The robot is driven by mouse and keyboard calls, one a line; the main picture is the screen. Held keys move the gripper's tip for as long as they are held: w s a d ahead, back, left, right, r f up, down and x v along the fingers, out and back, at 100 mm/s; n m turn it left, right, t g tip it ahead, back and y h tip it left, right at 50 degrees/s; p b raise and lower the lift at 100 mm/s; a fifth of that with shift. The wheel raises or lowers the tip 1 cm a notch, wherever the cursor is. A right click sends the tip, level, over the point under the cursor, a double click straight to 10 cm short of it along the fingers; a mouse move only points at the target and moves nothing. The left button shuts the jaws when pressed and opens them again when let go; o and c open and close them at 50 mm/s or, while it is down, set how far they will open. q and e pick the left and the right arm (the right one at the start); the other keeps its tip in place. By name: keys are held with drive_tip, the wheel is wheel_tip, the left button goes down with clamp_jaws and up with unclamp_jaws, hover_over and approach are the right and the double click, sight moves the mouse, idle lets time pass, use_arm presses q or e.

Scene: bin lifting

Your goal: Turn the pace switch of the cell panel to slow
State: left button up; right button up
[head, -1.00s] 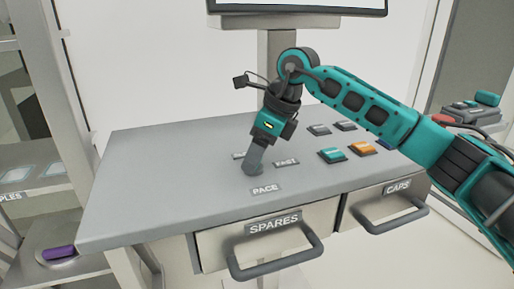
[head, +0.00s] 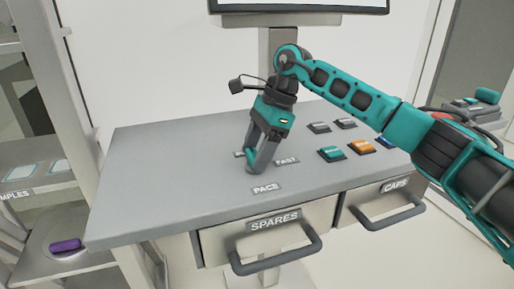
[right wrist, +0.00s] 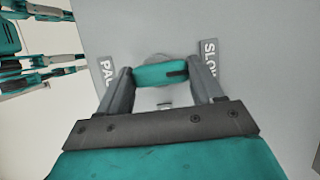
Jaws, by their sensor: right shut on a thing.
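The pace switch is a teal bar knob (right wrist: 160,73) on a round grey base in the right wrist view. A dark mark on the bar lies at its right end, on the side of the SLOW label (right wrist: 209,62), which is partly covered. The PACE label (right wrist: 105,76) is on the left. My right gripper (head: 256,165) is down at the panel, its fingers shut on the ends of the knob; a bit of teal knob (head: 249,154) shows between them in the head view. The FAST label (head: 286,161) is just right of the gripper. My left gripper is not in view.
Several push buttons, among them a teal one (head: 331,153) and an orange one (head: 361,147), sit right of the switch. Drawers marked SPARES (head: 275,226) and CAPS (head: 394,186) have protruding handles below the panel's front edge. The panel's left part is bare.

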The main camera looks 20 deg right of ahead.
idle(0.4)
drive_tip(key=o, duration=1)
drive_tip(key=shift+o, duration=0.2)
drive_tip(key=shift+r, duration=0.1)
drive_tip(key=v, duration=1.2)
drive_tip(key=shift+r, duration=0.4)
drive_tip(key=shift+f, duration=0.1)
